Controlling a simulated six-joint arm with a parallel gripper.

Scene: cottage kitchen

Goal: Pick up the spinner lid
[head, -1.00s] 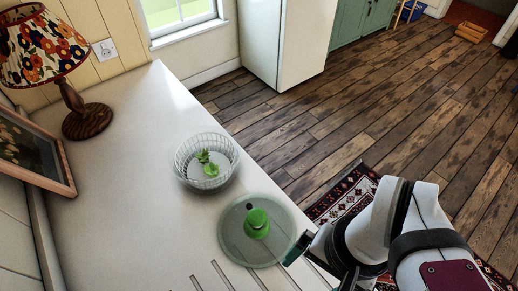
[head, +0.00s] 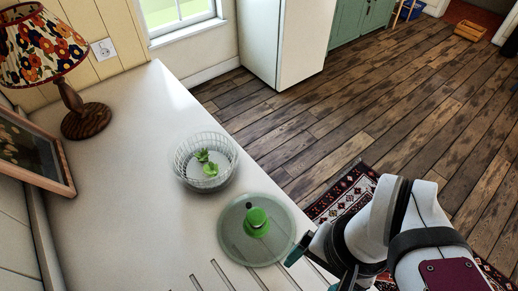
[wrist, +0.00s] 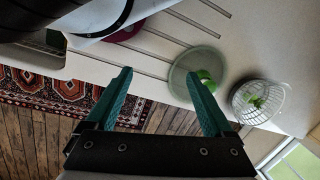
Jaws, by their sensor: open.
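The spinner lid (head: 237,240) is a translucent greenish disc with a bright green knob (head: 257,220) on top. It lies flat on the white counter, in front of the spinner bowl. In the wrist view the lid (wrist: 182,73) shows beyond my fingertips, with the right finger partly in front of it. My gripper (wrist: 158,75) has teal fingers spread wide with nothing between them. In the head view one teal fingertip shows close to the lid's right edge. Whether it touches the lid cannot be told.
The clear spinner bowl (head: 181,163) with green leaves inside stands just behind the lid. A floral lamp (head: 86,120) and a picture frame (head: 68,186) are at the counter's far left. Grooves (head: 222,275) run in the counter near the lid. The counter's left middle is clear.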

